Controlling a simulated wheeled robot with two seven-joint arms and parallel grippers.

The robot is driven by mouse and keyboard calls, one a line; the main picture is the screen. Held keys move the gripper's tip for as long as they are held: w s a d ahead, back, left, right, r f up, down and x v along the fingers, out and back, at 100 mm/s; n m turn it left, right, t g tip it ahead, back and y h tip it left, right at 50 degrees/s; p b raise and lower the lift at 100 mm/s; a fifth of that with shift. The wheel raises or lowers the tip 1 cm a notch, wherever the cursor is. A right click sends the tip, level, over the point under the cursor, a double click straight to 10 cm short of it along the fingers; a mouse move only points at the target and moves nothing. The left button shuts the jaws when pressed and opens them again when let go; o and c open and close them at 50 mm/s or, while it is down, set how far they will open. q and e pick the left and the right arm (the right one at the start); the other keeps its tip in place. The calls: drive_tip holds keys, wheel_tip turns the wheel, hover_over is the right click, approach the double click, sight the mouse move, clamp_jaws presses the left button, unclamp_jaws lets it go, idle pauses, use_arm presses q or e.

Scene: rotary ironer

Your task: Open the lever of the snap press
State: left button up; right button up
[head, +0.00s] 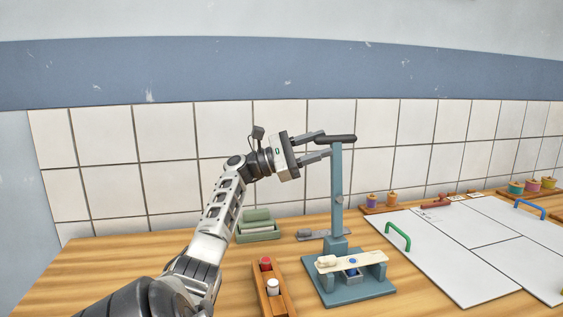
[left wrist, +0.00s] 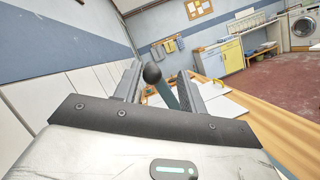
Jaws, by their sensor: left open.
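The snap press has a blue-grey base (head: 356,290) on the wooden table. Its blue lever (head: 337,190) stands nearly upright and ends in a black handle (head: 343,138). My left gripper (head: 325,146) is open, reaching in from the left at the lever's top. In the left wrist view the black handle's round end (left wrist: 152,73) and part of the blue lever (left wrist: 168,95) show between the two fingers of my left gripper (left wrist: 160,72). The handle's end looks nearer the left finger; I cannot tell whether they touch. My right gripper is not in view.
A wooden tray (head: 281,302) with red and white spools stands left of the press. A green box (head: 258,234) sits behind. White panels (head: 450,262) with green and blue handles lie to the right. The tiled wall (head: 165,162) is behind the table.

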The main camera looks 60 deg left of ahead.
use_arm(q)
drive_tip(key=b+v, duration=0.3)
drive_tip(key=v, duration=1)
drive_tip(key=shift+f, duration=0.15)
